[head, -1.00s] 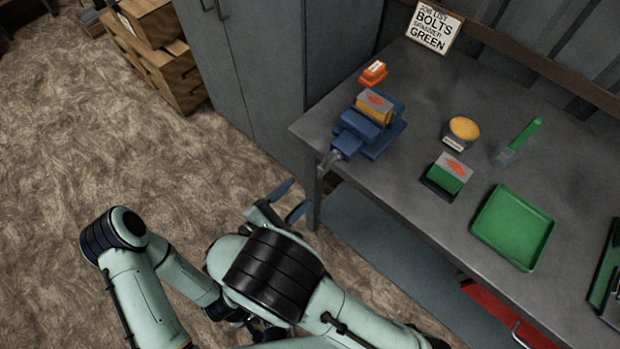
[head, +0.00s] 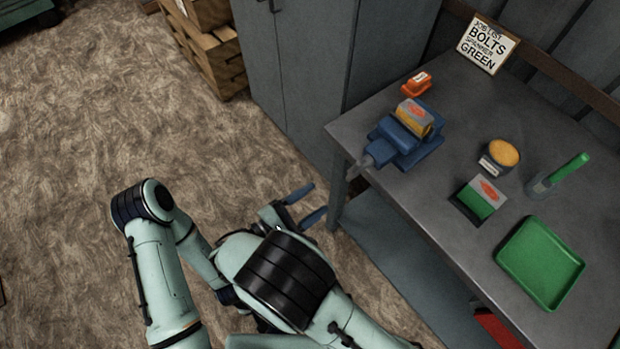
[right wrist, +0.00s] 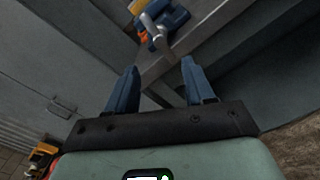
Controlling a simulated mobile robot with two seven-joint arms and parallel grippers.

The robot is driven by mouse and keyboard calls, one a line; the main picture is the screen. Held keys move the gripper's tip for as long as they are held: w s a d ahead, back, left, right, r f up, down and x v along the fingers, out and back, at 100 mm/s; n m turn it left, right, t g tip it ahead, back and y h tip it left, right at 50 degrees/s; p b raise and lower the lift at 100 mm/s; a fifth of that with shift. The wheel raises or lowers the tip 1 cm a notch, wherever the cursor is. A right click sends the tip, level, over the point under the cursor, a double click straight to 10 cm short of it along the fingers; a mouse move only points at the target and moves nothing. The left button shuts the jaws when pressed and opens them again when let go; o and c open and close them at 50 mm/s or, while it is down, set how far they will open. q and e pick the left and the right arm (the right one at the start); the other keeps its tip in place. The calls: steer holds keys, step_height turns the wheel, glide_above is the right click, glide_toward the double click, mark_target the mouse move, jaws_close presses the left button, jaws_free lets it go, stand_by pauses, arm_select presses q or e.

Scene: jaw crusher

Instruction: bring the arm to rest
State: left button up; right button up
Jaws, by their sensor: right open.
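My right gripper (head: 308,205) is open and empty. In the head view it hangs off the table's near left corner, over the floor and below the blue vise (head: 408,148). In the right wrist view its two blue fingers (right wrist: 158,88) are spread apart with nothing between them. The vise (right wrist: 168,18) shows beyond the fingertips at the top of that view, with clear space between. My left gripper cannot be made out.
A grey cabinet (head: 300,70) stands behind. Carpet lies open at left.

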steer(key=shift+d, duration=0.1)
steer(key=s+d+f+m+g+y+p, duration=0.15)
steer(key=s+d+f+g, duration=0.25)
steer(key=d+f+g, duration=0.65)
steer(key=s+a+f+m+g+y+p, duration=0.15)
steer(key=s+f+m+g+y, duration=0.55)
steer(key=s+f+m+y, duration=0.7)
arm_select(q)
step_height(320, 180, up, 6)
steer(key=w+p, duration=0.2)
steer(key=shift+w, duration=0.2)
arm_select(e)
steer(key=d+f+m+t, duration=0.1)
steer(key=m, duration=0.1)
steer(key=w+d+f+m+t+y, duration=0.1)
steer(key=m+t, duration=0.1)
steer(key=m, duration=0.1)
steer(key=d+f+m+t+y, duration=0.1)
steer(key=m+t, duration=0.1)
steer(key=shift+w+d+f+m+t, duration=0.2)
steer(key=shift+w+f+m+t, duration=0.05)
steer(key=shift+w+f, duration=0.1)
